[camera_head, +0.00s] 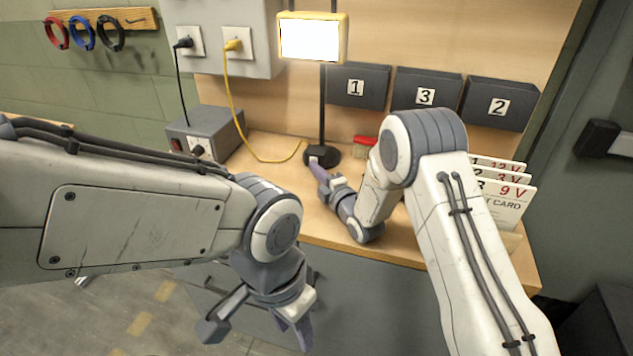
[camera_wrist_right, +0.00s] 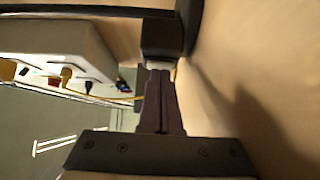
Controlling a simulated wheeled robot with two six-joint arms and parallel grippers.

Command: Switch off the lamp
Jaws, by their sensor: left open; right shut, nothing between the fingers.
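The lamp (camera_head: 313,38) has a yellow frame and a bright white panel, so it is lit. It stands on a black pole with a round black base (camera_head: 329,156) on the bench. A yellow cord (camera_head: 240,120) runs from the base to a yellow plug (camera_head: 235,45) in the wall box. My right gripper (camera_head: 314,164) is shut and empty beside the base. In the right wrist view its closed fingertips (camera_wrist_right: 160,72) are at a dark block (camera_wrist_right: 162,38); I cannot tell whether they touch. My left gripper (camera_head: 257,332) is open and empty, low in front of the bench.
A grey box (camera_head: 205,135) with a red switch and a black plug stands on the bench at left. A red-lidded item (camera_head: 364,142) is behind my right arm. Numbered bins (camera_head: 425,90) hang at the back. Voltage cards (camera_head: 508,195) stand at right.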

